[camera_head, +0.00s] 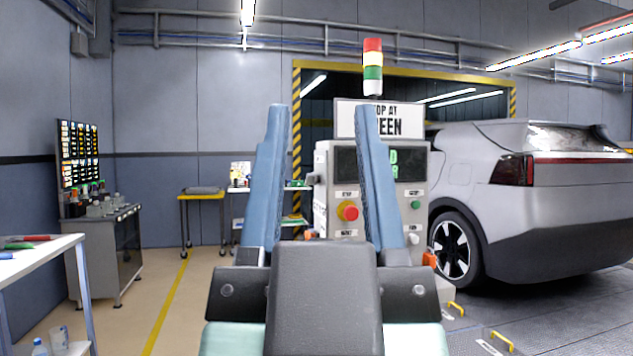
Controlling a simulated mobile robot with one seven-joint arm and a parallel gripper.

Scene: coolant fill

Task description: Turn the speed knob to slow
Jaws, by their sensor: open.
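My gripper (321,110) is in the foreground, its two long blue fingers upright and spread wide with nothing between them. Beyond it stands a grey control box (322,215) with a dark screen and green lettering. Its face has a red stop button (347,211) on a yellow ring and a small green button (415,205). A small pale round control (413,239) shows low on the right, beside my right finger. I cannot read its label or tell whether it is the speed knob. My right finger and gripper body hide part of the panel's middle and bottom.
A silver car (555,200) stands right of the box. A sign (347,119) and stack light (372,66) rise above it. A white table (40,252) is at left, with a grey cabinet (108,260) and yellow-framed cart (203,197) behind. Floor between is clear.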

